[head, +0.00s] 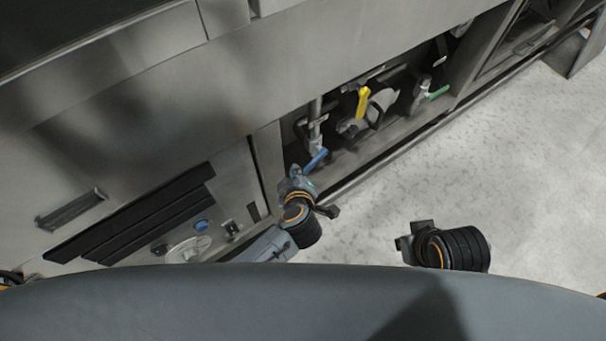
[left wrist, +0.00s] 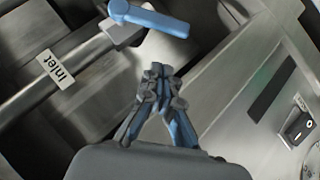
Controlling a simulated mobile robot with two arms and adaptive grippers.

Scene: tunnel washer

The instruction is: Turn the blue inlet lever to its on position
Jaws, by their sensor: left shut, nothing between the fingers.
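The blue inlet lever (head: 317,159) is on a pipe inside the open recess of the machine, at its left end. In the left wrist view the lever (left wrist: 152,19) points to the right from its pivot, next to a pipe with a white "Inlet" label (left wrist: 55,68). My left gripper (head: 297,174) is close beside the lever. In the left wrist view its fingers (left wrist: 161,78) are shut and empty, and appear below the lever with a visible gap. My right wrist shows at the lower right, over the floor; its fingers cannot be made out.
A yellow lever (head: 363,102) and a green lever (head: 437,92) are farther right in the same recess. The recess has a metal frame and a lower ledge. A panel with a switch (left wrist: 299,126) is beside the recess. The pale floor (head: 500,160) at right is clear.

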